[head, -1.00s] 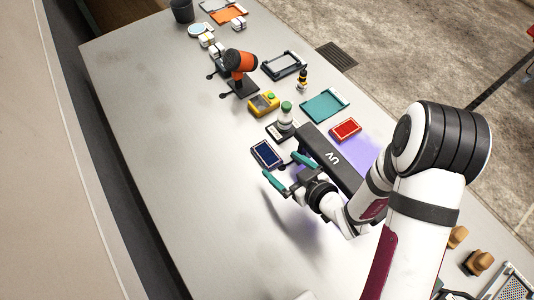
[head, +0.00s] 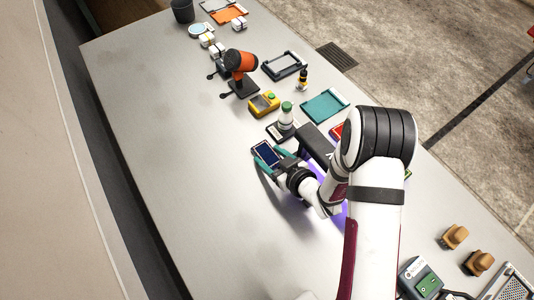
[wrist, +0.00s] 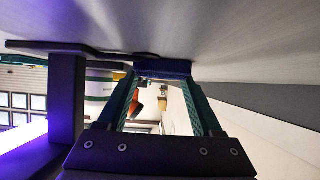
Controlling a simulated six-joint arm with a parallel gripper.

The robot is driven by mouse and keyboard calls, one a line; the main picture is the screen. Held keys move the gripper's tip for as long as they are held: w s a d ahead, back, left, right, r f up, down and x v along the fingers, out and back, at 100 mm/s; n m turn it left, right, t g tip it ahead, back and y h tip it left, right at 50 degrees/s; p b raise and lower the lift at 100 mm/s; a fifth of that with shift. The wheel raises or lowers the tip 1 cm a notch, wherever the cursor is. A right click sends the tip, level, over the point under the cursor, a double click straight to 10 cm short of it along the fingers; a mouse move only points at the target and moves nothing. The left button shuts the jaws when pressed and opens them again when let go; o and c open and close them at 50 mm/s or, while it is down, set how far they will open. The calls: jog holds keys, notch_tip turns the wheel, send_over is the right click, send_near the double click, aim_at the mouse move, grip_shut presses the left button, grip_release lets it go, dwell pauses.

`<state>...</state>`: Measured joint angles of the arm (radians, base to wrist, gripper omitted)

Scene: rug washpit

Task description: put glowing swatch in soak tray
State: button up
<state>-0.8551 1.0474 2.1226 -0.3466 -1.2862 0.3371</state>
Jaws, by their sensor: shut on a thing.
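My gripper (head: 273,160) is shut on a dark blue swatch with a pale border (head: 266,153), just left of the UV lamp. In the wrist view the blue swatch (wrist: 163,67) sits between the teal fingertips, at or close to the table surface. A red swatch (head: 337,132) lies behind the lamp, mostly hidden by my arm. I cannot tell by glow which swatch is meant. A teal tray (head: 325,105) lies beyond the lamp and a dark-framed tray (head: 285,65) farther back; which is the soak tray is unclear.
The black UV lamp (head: 316,143) stands close beside my gripper, casting violet light. A green-capped bottle (head: 286,114), a yellow meter (head: 264,103), a dropper bottle (head: 302,79) and an orange-black device (head: 240,65) stand beyond. The left of the table (head: 170,150) is clear.

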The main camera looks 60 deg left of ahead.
aim_at(272, 158)
jog(key=c, duration=0.6)
notch_tip(272, 158, up, 10)
jog(key=w+d+r+t, duration=0.1)
jog(key=w, duration=0.1)
jog(key=w+d+r+m, duration=0.1)
jog(key=w, duration=0.1)
jog(key=w+d+r+m+t, duration=0.1)
jog(key=w+r, duration=0.1)
jog(key=w, duration=0.1)
jog(key=shift+t, duration=0.3)
jog(key=w+d+r+m+t+h, duration=0.2)
jog(key=w+d+r+m+t, duration=0.15)
jog(key=w+d+r, duration=0.35)
jog(key=w+d+r+m+t+h, duration=0.2)
jog(key=w+d+r+m+t, duration=0.15)
jog(key=w+d, duration=0.4)
jog(key=shift+s+d+r+m+t+h, duration=0.5)
jog(key=shift+d+r+m+h, duration=0.95)
jog(key=shift+d, duration=2.65)
jog(key=shift+s+d+r+m+t+h, duration=0.45)
jog(key=shift+d+r+m+h, duration=1)
jog(key=shift+d, duration=2.7)
jog(key=shift+s+d+r+m+t+h, duration=0.45)
jog(key=shift+d+r+m+h, duration=1)
jog(key=shift+d, duration=2.65)
